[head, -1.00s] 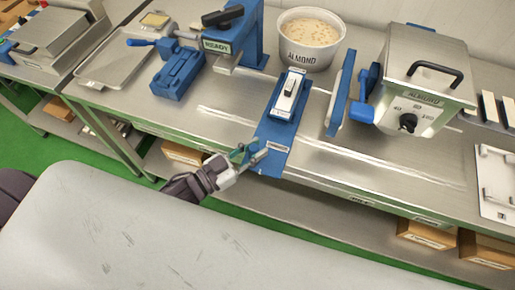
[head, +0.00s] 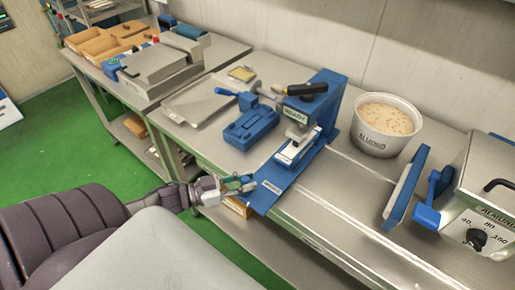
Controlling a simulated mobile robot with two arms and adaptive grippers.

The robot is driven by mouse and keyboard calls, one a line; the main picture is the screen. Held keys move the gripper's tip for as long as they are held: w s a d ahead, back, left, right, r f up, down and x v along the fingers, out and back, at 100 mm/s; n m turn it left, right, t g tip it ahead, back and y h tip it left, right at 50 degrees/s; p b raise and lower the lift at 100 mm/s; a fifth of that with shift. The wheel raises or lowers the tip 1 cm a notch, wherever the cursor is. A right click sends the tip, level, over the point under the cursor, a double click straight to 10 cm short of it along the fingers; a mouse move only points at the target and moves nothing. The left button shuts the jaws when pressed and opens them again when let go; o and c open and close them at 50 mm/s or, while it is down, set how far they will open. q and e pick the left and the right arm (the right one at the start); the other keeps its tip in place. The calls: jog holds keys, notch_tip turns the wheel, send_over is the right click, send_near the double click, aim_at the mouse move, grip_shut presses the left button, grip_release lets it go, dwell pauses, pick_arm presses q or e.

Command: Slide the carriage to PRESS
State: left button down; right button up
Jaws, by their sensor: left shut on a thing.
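The blue carriage (head: 264,201) lies on the steel bench with its labelled front plate reaching the bench's front edge. A white and grey mould piece (head: 296,148) sits on its rear part, at the head of the blue press (head: 327,97), which bears a READY label. The press head partly hides the back of the carriage. My left gripper (head: 240,184) is at the left front corner of the carriage and is shut on it. The exact contact is small and hard to see. My right gripper is not in view.
A blue fixture (head: 251,127) and a metal tray (head: 197,101) stand left of the press. Bare bench (head: 345,190) lies between carriage and kettle.

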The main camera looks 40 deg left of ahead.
pick_arm(q)
jog(key=shift+w+a, duration=0.1)
jog(key=shift+a, duration=0.15)
jog(key=shift+r, duration=0.1)
jog(key=c, duration=0.9)
grip_release()
jog(key=shift+a, duration=0.15)
jog(key=shift+s, duration=0.2)
jog(key=shift+s+a, duration=0.15)
jog(key=shift+s, duration=0.15)
jog(key=v, duration=1.1)
jog(key=shift+a, duration=0.15)
